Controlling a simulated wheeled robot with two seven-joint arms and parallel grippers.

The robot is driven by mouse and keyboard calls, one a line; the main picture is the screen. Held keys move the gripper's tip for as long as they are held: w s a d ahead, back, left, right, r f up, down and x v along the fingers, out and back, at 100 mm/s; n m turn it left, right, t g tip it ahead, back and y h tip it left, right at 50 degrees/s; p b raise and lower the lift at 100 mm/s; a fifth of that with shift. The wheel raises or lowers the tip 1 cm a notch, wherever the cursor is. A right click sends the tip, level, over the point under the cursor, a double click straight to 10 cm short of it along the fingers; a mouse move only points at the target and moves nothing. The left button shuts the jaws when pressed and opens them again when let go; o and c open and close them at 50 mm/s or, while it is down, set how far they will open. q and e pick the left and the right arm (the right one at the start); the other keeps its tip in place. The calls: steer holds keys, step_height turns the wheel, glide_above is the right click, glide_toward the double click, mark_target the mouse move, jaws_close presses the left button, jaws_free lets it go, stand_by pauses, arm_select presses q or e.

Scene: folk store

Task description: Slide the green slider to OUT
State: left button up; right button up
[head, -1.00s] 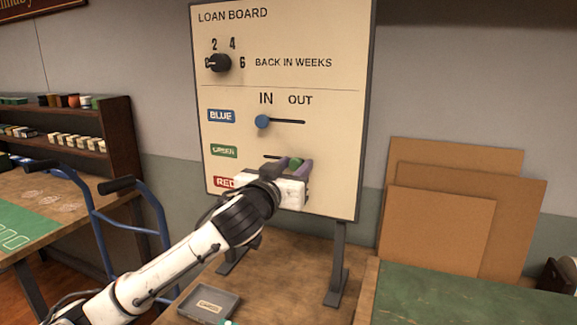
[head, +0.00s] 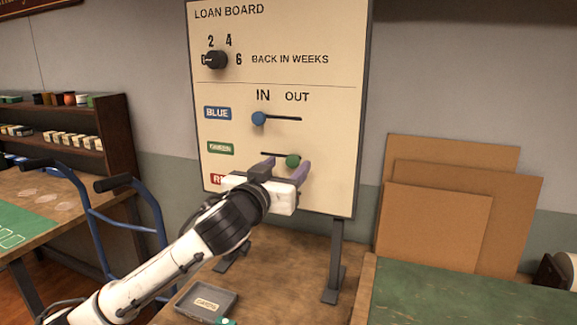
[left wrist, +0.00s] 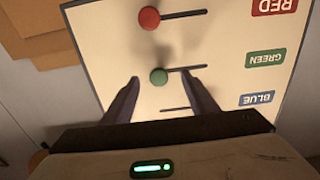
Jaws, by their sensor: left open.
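The loan board (head: 340,130) stands upright with IN and OUT printed above the slider slots. The green slider (head: 292,161) is a round knob at the right end of its slot, under OUT. In the left wrist view, turned upside down, the green slider (left wrist: 159,76) sits at the left end of its slot. My left gripper (head: 285,168) is open around the knob. In the left wrist view its fingertips (left wrist: 162,78) stand on either side, with gaps to the knob. My right gripper is not in view.
The blue slider (head: 259,118) sits at the IN end above. The red slider (left wrist: 149,18) is at the OUT end of its slot. A small grey tray (head: 225,308) lies on the table below. Cardboard sheets (head: 435,230) lean against the wall at right.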

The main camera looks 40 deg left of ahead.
arm_select(q)
steer(key=v, duration=0.6)
stand_by(0.3)
stand_by(0.5)
